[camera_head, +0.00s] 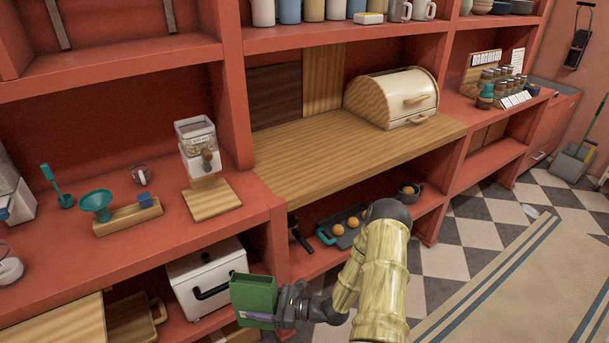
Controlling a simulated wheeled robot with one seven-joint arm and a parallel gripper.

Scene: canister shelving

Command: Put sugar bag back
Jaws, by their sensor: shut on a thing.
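My gripper (281,306) is shut on a green packet (252,295), low in the middle of the view. The packet is upright with a purple mark near its bottom edge. It is the only bag-like thing I can make out, and its label is too small to read as sugar. My gripper holds it from its right side, in front of the lower shelf and near the white bin. The fingertips are partly hidden by the packet and the gripper body.
A white lidded bin (207,283) stands on the lower shelf behind the packet. A dark tray (346,233) with orange round things is to its right. A bread box (392,98) stands on the wooden counter (330,145), whose left part is bare. A dispenser (197,147) stands left.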

